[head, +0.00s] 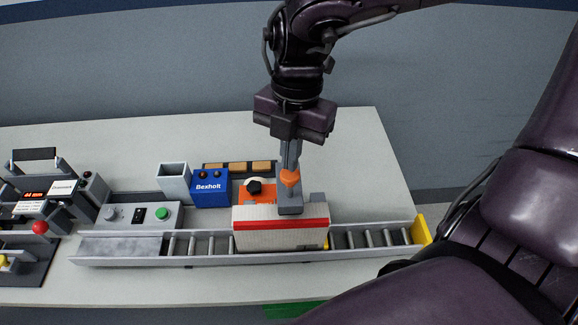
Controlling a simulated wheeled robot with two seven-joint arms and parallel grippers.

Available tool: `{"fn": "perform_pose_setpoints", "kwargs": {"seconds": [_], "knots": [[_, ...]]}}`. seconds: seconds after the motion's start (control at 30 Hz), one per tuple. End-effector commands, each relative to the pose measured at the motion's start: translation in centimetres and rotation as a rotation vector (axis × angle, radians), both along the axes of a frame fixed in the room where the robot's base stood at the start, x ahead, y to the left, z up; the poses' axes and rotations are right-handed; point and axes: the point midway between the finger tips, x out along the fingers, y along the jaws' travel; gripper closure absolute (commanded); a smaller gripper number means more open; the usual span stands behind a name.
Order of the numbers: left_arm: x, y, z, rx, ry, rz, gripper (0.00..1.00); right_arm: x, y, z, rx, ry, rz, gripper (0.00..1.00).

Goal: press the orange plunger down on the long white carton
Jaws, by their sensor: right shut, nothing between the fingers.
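The long white carton (280,238) with a red stripe along its upper edge sits on the roller conveyor (205,246). The orange plunger (290,178) stands upright on a grey block (290,208) at the top of the carton, right of its middle. My right gripper (289,166) comes down from above with its fingers shut and nothing between them. Its fingertips are right at the top of the plunger; I cannot tell whether they touch it. The carton's back side is hidden. My left gripper is not in view.
An orange unit with a black knob (256,188) stands just left of the plunger. Behind are a blue Bexholt box (210,188), a grey open bin (173,182) and brown blocks (238,166). A button panel (145,215) stands left. The table's back right is clear.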

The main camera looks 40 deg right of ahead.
Motion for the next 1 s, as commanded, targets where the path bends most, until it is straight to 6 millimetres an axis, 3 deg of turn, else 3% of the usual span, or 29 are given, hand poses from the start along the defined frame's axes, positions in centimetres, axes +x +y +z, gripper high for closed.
{"fn": "perform_pose_setpoints", "kwargs": {"seconds": [0.37,1.0], "knots": [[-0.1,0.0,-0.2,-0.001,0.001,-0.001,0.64,0.0,0.0,-0.2,0.000,0.000,0.000,1.00],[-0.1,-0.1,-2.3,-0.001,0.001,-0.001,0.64,0.0,0.0,-2.4,0.000,0.000,0.000,1.00]]}}
